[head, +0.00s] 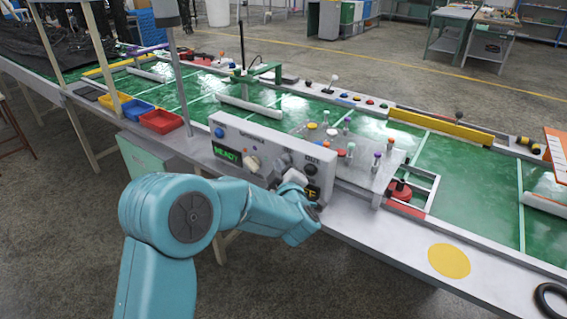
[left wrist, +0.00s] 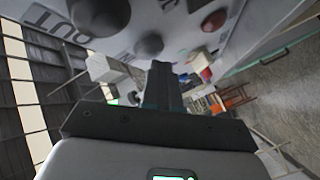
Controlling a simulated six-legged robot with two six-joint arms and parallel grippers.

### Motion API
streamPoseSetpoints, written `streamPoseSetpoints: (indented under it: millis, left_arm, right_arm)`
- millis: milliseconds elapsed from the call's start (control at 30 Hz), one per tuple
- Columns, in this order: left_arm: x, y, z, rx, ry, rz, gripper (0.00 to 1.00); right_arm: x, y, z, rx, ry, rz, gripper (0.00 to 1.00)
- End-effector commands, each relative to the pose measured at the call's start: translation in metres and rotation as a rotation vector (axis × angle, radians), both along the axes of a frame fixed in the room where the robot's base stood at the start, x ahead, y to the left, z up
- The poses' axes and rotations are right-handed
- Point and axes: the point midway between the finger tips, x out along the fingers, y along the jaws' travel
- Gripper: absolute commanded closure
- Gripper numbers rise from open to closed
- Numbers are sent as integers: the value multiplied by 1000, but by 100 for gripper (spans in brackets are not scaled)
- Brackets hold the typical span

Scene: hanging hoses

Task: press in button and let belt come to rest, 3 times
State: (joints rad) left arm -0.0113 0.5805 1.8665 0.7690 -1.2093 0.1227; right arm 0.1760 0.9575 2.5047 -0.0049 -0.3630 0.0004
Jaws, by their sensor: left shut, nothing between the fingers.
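A grey control box (head: 262,150) stands at the near edge of the long green belt (head: 450,180). Its front has a small screen reading READY (head: 227,154), a blue button (head: 219,132), a cream knob (head: 252,163) and dark knobs (head: 310,169). My left gripper (head: 293,180) is shut and empty at the box's right front, partly covering a second screen with yellow letters. In the left wrist view the shut fingers (left wrist: 160,75) point toward the panel, near a dark round knob (left wrist: 148,45); contact cannot be told. A red button (left wrist: 213,20) is to their right. My right gripper is out of view.
Small coloured knobs and pegs stand on a grey plate (head: 372,172) right of the box. Red (head: 161,121) and blue (head: 137,110) trays sit left of it. A yellow disc (head: 449,261) and black ring (head: 552,300) lie on the near ledge at right.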

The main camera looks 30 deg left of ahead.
Motion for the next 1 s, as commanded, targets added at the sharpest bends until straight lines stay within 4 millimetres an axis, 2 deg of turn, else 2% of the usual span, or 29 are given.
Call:
streamPoseSetpoints:
  millis: [300,633,1000]
  left_arm:
    - [-16,1,-1,0,-1,-1,100]
    - [-18,1,-1,0,-1,-1,100]
    - [-53,4,-2,0,0,-1,100]
  right_arm:
    - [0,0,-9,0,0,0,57]
    - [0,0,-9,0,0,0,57]
    - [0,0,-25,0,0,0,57]
